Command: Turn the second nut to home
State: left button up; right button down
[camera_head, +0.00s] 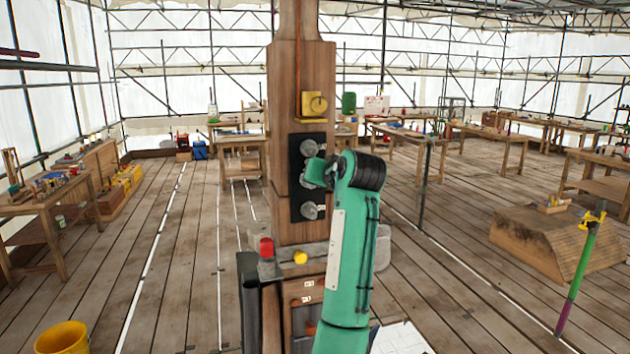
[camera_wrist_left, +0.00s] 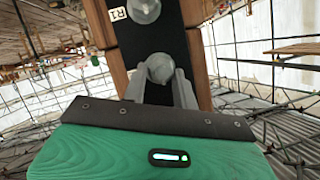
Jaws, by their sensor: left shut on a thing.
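A black plate (camera_head: 297,200) on the wooden post carries a column of grey round nuts: an upper nut (camera_head: 309,148), a middle one mostly hidden by my gripper, and a lower nut (camera_head: 309,211). My left gripper (camera_head: 316,173) is at the middle nut, under my green arm. In the left wrist view, the two grey fingers of my left gripper (camera_wrist_left: 160,82) are shut on the middle nut (camera_wrist_left: 160,67), one on each side. Another nut (camera_wrist_left: 143,9) sits beyond it beside a label that looks like R1. My right gripper is not in view.
A yellow fitting (camera_head: 314,104) is on the post above the plate. A red block (camera_head: 266,247) and a yellow knob (camera_head: 300,258) sit at the post's base. Workbenches line the background, and a yellow bucket (camera_head: 62,339) stands at front left. The floor left of the post is mostly clear.

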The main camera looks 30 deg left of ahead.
pick_arm(q)
jog(key=o, duration=1)
jog(key=shift+c, duration=0.2)
jog(key=b+v, duration=0.7)
jog(key=v, duration=0.6)
jog(key=shift+d, duration=0.3)
jog(key=shift+s, duration=0.15)
